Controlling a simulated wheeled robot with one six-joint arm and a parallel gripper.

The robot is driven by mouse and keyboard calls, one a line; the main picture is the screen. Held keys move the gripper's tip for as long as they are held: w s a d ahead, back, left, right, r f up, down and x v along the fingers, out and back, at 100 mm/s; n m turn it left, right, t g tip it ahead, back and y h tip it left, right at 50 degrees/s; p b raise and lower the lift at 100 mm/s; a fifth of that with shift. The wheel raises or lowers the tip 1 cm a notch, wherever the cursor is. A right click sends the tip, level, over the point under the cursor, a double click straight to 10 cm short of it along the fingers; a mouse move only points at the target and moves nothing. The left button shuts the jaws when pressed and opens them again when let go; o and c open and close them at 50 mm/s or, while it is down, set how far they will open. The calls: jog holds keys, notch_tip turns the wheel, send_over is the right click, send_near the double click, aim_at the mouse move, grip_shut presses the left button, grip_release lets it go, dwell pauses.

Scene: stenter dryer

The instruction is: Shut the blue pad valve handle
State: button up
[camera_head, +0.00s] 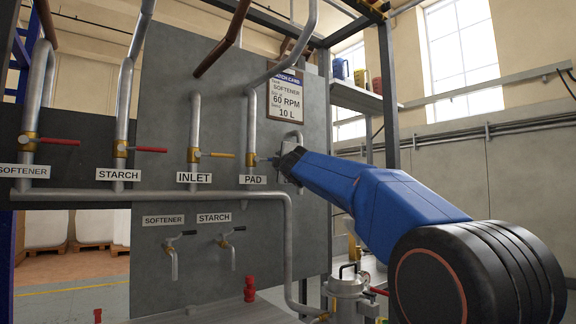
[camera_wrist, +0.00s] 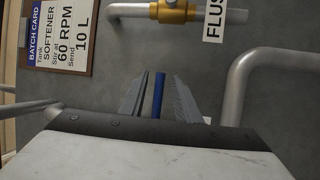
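The pad valve (camera_head: 251,160) is a brass body on a vertical grey pipe, above the "PAD" label (camera_head: 253,180) on the grey panel. A short piece of its handle (camera_head: 264,159) sticks out level to the right, and my gripper (camera_head: 281,160) hides the rest. In the wrist view, the blue handle (camera_wrist: 159,96) lies between the two fingers of my gripper (camera_wrist: 159,84). A narrow gap seems to show on each side of the handle, so the fingers look open around it. The fingertips are partly foreshortened against the panel.
The inlet valve (camera_head: 194,155) with a yellow handle is left of the pad valve. Red-handled starch (camera_head: 121,149) and softener (camera_head: 29,141) valves are farther left. The batch card (camera_head: 286,95) hangs above my gripper. A "FLUSH" label (camera_wrist: 214,20) and bent pipe (camera_wrist: 240,85) are near the wrist.

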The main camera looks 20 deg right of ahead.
jog(key=v, duration=1.4)
jog(key=shift+s, duration=0.35)
jog(key=s+a+f+n+g+y, duration=0.25)
jog(key=s+a+f+n, duration=0.25)
jog(key=f+n, duration=0.5)
jog(key=s+a+f+n+g+y, duration=0.25)
jog(key=s+a+f+n, duration=0.2)
jog(key=f+n, duration=0.6)
jog(key=s+a+f+n+g+y, duration=0.1)
jog(key=s+a+f+n+y, duration=0.35)
jog(key=n, duration=0.95)
jog(key=s+d+f+n+g+h, duration=0.2)
jog(key=s+f+n, duration=0.5)
jog(key=f, duration=0.4)
jog(key=s+d+f+n+g+h, duration=0.2)
jog(key=s+d+f+n+g, duration=0.1)
jog(key=s+f+n, duration=0.5)
jog(key=s+d+f+n+g+h, duration=0.2)
jog(key=s+f+n+g, duration=0.2)
jog(key=s+f+n, duration=0.3)
jog(key=s+f, duration=0.3)
jog(key=f, duration=0.4)
jog(key=shift+f, duration=0.2)
